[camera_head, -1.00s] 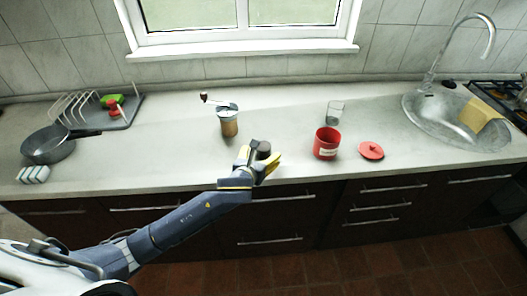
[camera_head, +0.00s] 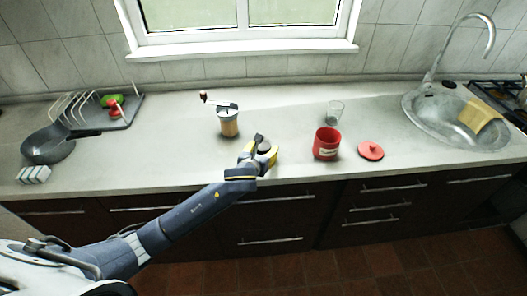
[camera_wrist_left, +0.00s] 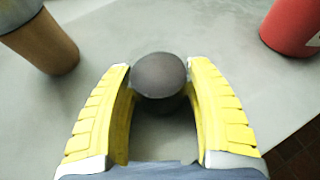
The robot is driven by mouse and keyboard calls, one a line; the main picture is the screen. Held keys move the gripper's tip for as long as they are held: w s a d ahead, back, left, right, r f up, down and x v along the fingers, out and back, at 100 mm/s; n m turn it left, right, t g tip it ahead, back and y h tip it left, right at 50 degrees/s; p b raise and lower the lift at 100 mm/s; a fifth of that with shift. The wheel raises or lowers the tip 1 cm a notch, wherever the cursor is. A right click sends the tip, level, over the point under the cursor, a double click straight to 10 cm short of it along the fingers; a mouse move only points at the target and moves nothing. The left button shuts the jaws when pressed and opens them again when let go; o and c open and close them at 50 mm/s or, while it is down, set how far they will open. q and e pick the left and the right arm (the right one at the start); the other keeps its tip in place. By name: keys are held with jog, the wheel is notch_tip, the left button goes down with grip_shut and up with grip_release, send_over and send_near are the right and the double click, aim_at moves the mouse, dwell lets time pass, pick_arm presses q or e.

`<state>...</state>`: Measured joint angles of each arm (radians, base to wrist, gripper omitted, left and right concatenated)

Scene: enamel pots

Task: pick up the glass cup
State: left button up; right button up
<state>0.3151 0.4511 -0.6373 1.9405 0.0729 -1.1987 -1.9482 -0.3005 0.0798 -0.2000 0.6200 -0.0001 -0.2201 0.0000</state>
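The clear glass cup (camera_head: 335,112) stands upright on the counter, behind the red pot and near the wall. It is not visible in the left wrist view. My left gripper (camera_head: 264,152) is near the counter's front edge, left of and in front of the cup, well apart from it. Its yellow fingers (camera_wrist_left: 161,80) are parted, one on each side of a small dark round-topped object (camera_wrist_left: 158,76). Narrow gaps seem to show beside that object, and its lower part is shaded. My right gripper is in neither view.
A red pot (camera_head: 326,144) stands between my gripper and the cup's side, its lid (camera_head: 370,151) to the right. A coffee grinder (camera_head: 228,122) stands behind left. A pan (camera_head: 47,146), dish rack (camera_head: 118,122) and sink (camera_head: 440,125) lie farther out.

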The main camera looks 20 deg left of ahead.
pick_arm(q)
jog(key=c, duration=0.7)
jog(key=shift+r, duration=0.1)
